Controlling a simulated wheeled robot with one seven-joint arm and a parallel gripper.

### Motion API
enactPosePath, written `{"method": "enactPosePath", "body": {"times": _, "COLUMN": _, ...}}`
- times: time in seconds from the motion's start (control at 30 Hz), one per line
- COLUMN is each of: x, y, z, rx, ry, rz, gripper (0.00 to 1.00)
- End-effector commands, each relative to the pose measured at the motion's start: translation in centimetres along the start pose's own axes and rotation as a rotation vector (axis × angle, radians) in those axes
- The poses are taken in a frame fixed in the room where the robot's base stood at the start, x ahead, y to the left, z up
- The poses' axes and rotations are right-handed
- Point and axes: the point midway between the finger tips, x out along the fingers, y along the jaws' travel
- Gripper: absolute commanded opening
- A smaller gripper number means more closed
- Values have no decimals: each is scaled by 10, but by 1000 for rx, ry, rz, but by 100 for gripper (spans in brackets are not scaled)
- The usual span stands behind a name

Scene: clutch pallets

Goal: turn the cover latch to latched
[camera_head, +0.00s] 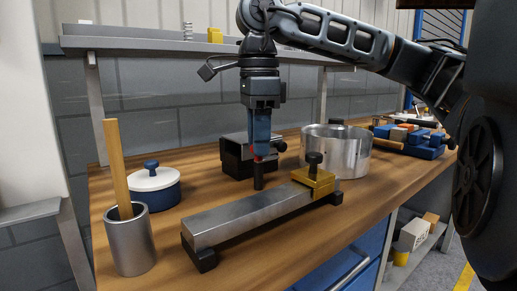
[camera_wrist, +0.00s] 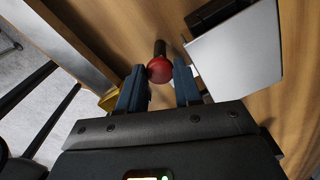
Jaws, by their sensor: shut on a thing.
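My gripper (camera_head: 260,150) points down over the bench, behind the middle of a long metal bar (camera_head: 245,212). Its blue fingers are shut on a black peg with a red end (camera_head: 258,176). In the wrist view the rounded red end (camera_wrist: 160,69) sits between the fingertips, with the black shaft beyond it. The peg's foot is close to the bar's rear edge; I cannot tell whether it is attached. I cannot tell for sure which part is the cover latch.
A black box (camera_head: 237,158) with a side knob stands behind my gripper. A metal pot (camera_head: 343,152) stands to the right. Blue trays (camera_head: 425,150) lie far right.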

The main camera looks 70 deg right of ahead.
Motion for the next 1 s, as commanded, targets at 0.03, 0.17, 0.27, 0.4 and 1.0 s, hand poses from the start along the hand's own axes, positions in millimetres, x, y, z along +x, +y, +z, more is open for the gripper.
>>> {"method": "enactPosePath", "body": {"times": 0.03, "x": 3, "y": 0, "z": 1, "rx": -44, "ry": -2, "rz": 0, "gripper": 3}}
{"method": "enactPosePath", "body": {"times": 0.17, "x": 2, "y": 0, "z": 1, "rx": -158, "ry": -3, "rz": 0, "gripper": 3}}
{"method": "enactPosePath", "body": {"times": 0.27, "x": 2, "y": 0, "z": 1, "rx": -235, "ry": -2, "rz": 1, "gripper": 3}}
{"method": "enactPosePath", "body": {"times": 0.4, "x": 2, "y": 0, "z": 1, "rx": -326, "ry": -3, "rz": 1, "gripper": 3}}
{"method": "enactPosePath", "body": {"times": 1.0, "x": 0, "y": 0, "z": 0, "rx": -470, "ry": -1, "rz": 0, "gripper": 3}}
